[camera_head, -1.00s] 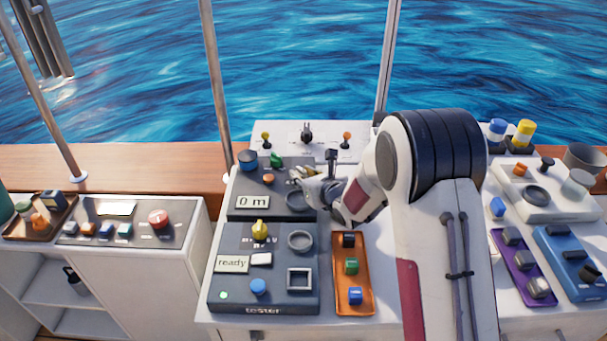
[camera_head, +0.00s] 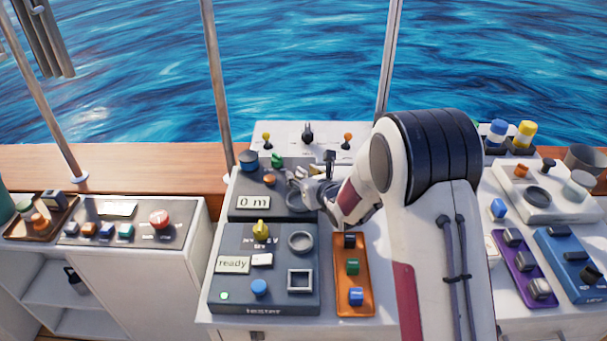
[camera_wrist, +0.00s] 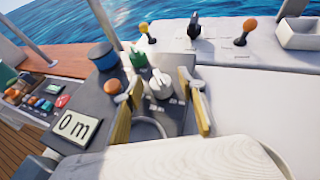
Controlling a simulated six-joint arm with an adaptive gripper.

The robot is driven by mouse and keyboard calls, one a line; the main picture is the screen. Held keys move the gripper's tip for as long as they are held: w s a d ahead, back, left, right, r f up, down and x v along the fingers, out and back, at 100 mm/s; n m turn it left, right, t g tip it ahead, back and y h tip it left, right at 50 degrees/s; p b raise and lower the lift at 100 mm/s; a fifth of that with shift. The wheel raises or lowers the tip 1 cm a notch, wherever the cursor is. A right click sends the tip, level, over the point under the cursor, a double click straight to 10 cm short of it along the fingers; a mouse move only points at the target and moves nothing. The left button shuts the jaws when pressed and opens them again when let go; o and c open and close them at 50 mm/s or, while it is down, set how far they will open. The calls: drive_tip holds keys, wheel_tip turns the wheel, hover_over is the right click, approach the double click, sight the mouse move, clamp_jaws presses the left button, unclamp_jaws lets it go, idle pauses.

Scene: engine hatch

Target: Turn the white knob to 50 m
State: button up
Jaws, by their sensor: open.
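The white knob (camera_wrist: 160,85) stands on the dark upper panel (camera_wrist: 90,90) and shows between the fingers in the wrist view. My gripper (camera_wrist: 162,100) is open, with one yellow-padded finger on each side of the knob. I cannot tell whether either finger touches it. In the head view my gripper (camera_head: 300,185) is over the right part of the upper panel, and it and the wrist hide the knob. The display (camera_head: 254,202) on this panel reads "0 m"; it also shows in the wrist view (camera_wrist: 76,128).
A blue knob (camera_wrist: 102,56), a green knob (camera_wrist: 138,60) and an orange button (camera_wrist: 113,87) sit close left of the white knob. A lever panel (camera_head: 300,137) stands behind. The tester panel (camera_head: 222,292) and orange tray (camera_head: 350,307) lie in front.

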drive_tip(key=v, duration=1.2)
idle(0.4)
idle(0.3)
